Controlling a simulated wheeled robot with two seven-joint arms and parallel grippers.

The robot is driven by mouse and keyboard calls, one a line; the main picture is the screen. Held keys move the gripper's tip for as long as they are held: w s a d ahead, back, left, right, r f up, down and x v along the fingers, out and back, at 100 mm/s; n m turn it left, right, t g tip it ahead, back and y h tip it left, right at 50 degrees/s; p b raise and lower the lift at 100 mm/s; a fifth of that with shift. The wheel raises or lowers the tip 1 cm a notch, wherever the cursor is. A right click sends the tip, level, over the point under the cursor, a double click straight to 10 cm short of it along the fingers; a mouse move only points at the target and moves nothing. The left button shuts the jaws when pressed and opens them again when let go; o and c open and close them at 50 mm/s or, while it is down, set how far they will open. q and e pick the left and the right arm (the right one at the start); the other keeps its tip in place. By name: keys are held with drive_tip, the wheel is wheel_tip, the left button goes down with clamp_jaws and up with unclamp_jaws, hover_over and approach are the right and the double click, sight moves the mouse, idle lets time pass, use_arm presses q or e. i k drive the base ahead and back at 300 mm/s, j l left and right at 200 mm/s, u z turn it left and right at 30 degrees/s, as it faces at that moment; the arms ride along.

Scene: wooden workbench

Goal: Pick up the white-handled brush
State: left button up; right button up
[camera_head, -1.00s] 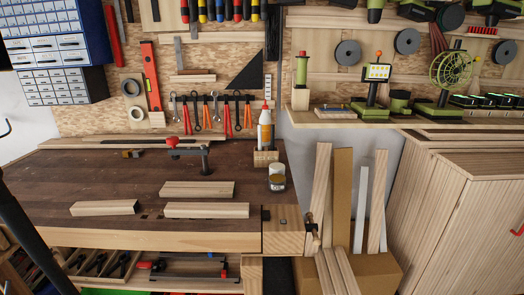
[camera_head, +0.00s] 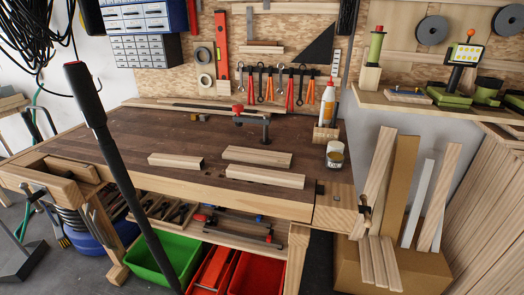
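I cannot make out a white-handled brush anywhere in the head view. The wooden workbench (camera_head: 130,127) carries three loose wood blocks, a clamp (camera_head: 252,121), a small can (camera_head: 335,154) and a white bottle with a red tip (camera_head: 327,103) in a wooden holder. A small dark and yellowish item (camera_head: 200,117) lies at the back of the bench, too small to identify. Neither of my grippers is in view.
A tall black pole (camera_head: 118,170) stands in front of the bench at left. Green (camera_head: 165,258) and red (camera_head: 250,275) bins sit beneath the bench. Upright boards (camera_head: 400,180) stand in a box at right. A wall shelf (camera_head: 430,103) holds green tools.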

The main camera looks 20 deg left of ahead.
sight(323, 102)
drive_tip(key=i+l+u, duration=0.35)
drive_tip(key=l+u, duration=0.2)
drive_tip(key=i+l+u, duration=0.1)
drive_tip(key=l+u, duration=0.15)
drive_tip(key=i+l+u, duration=0.1)
drive_tip(key=l+u, duration=0.2)
drive_tip(key=l, duration=0.15)
